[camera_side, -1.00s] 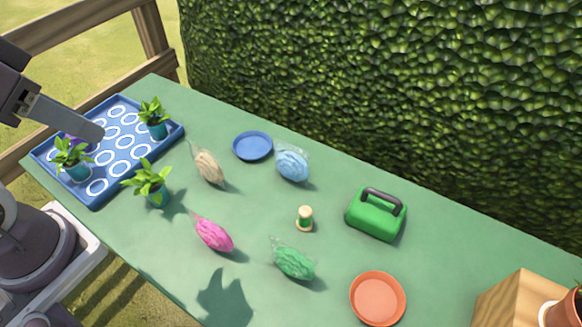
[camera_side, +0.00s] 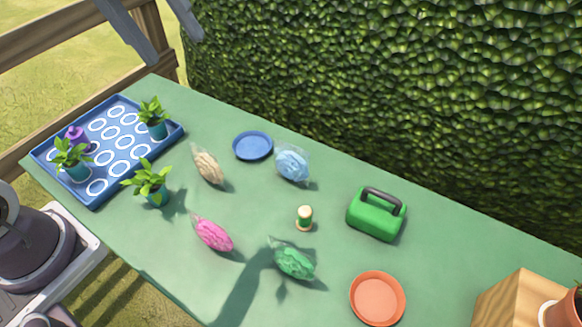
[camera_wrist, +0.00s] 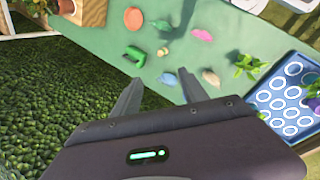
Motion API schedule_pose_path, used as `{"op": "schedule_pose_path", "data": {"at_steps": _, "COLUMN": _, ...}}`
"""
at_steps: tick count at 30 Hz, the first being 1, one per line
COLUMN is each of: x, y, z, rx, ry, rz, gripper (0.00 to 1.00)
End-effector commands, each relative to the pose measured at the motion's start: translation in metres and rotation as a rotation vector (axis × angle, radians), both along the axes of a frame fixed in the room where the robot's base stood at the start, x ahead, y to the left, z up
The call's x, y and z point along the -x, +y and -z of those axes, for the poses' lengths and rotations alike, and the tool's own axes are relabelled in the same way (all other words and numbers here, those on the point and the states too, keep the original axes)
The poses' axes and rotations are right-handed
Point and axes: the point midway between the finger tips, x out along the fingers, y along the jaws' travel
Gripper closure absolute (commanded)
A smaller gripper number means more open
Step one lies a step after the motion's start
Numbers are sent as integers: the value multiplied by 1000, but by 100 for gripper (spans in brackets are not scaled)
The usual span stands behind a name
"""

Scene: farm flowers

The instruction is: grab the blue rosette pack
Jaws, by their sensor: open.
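The blue rosette pack (camera_side: 292,165) is a light blue bundle in clear wrapping, lying on the green table just right of a blue saucer. In the wrist view the blue pack (camera_wrist: 168,79) shows between the two fingertips, some way beyond them. My gripper (camera_side: 174,49) is at the top left of the side view, high above the table's far left edge, partly cut off by the frame. In the wrist view my gripper (camera_wrist: 158,77) has its two fingers spread apart with nothing between them. It is open and empty, apart from the pack.
Beige (camera_side: 208,166), pink (camera_side: 214,235) and green (camera_side: 294,262) packs lie around it. The blue saucer (camera_side: 253,146), a small spool (camera_side: 305,217), a green toolbox (camera_side: 376,214) and an orange saucer (camera_side: 378,299) are also on the table. A blue tray (camera_side: 97,198) with plants is left; a hedge stands behind.

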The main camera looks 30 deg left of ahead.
Motion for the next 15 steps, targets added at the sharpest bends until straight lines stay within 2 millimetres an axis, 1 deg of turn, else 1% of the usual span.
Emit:
{"op": "schedule_pose_path", "data": {"at_steps": 1, "x": -25, "y": -4, "z": 3, "rx": 84, "ry": 80, "rz": -75, "gripper": 49}}
{"op": "schedule_pose_path", "data": {"at_steps": 2, "x": -39, "y": -7, "z": 3, "rx": 137, "ry": 127, "rz": -124, "gripper": 49}}
{"op": "schedule_pose_path", "data": {"at_steps": 3, "x": -57, "y": -10, "z": 4, "rx": 206, "ry": 187, "rz": -183, "gripper": 49}}
{"op": "schedule_pose_path", "data": {"at_steps": 6, "x": -95, "y": -12, "z": 6, "rx": 356, "ry": 324, "rz": -308, "gripper": 49}}
{"op": "schedule_pose_path", "data": {"at_steps": 9, "x": -127, "y": -9, "z": 10, "rx": 484, "ry": 441, "rz": -409, "gripper": 49}}
{"op": "schedule_pose_path", "data": {"at_steps": 11, "x": -144, "y": -5, "z": 12, "rx": 553, "ry": 507, "rz": -462, "gripper": 49}}
{"op": "schedule_pose_path", "data": {"at_steps": 15, "x": -180, "y": 9, "z": 19, "rx": 708, "ry": 650, "rz": -571, "gripper": 49}}
